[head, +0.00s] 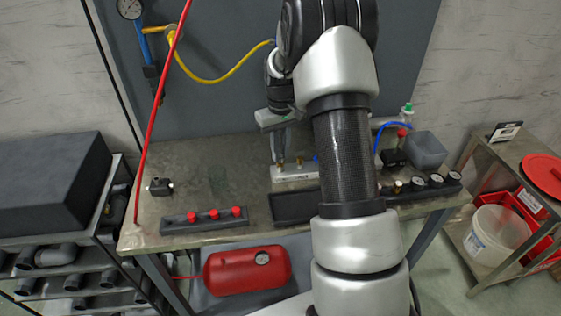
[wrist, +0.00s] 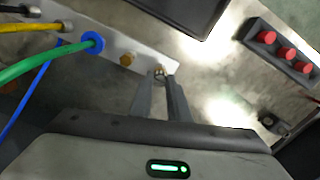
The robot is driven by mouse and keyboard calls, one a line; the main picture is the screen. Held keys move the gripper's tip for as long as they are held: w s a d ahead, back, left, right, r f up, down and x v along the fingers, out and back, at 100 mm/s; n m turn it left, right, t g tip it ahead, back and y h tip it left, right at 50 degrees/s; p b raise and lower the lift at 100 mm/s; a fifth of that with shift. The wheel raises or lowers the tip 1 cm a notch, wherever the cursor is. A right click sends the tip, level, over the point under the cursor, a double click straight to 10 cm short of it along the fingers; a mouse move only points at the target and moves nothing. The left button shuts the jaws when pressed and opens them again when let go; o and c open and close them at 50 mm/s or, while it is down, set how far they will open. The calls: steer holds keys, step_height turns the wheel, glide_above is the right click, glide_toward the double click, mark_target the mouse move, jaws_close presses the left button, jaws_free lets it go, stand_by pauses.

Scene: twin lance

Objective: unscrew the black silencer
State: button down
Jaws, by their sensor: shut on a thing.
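A pale manifold block (head: 310,172) stands on the bench, and it also shows in the wrist view (wrist: 108,52). My gripper (wrist: 160,76) points down at the block's end, its two narrow fingers closed around a small fitting (wrist: 158,70). The fitting's visible top looks brass and dark, and the fingertips cover most of it. I cannot tell whether it is the black silencer. A brass fitting (wrist: 127,59) sits beside it on the block, apart from the fingers. In the head view my gripper (head: 280,160) is at the block's left end.
A blue collar (wrist: 93,43) with a green hose and a yellow hose (wrist: 35,27) crowd the block's other end. A black tray (head: 292,209), a rack with red caps (head: 180,226) and a small black part (head: 159,187) lie nearby.

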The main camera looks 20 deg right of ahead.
steer(key=n, duration=0.4)
steer(key=shift+r, duration=0.15)
steer(key=n+p, duration=0.1)
steer(key=n, duration=0.2)
steer(key=shift+n, duration=0.4)
steer(key=c, duration=1.8)
jaws_free()
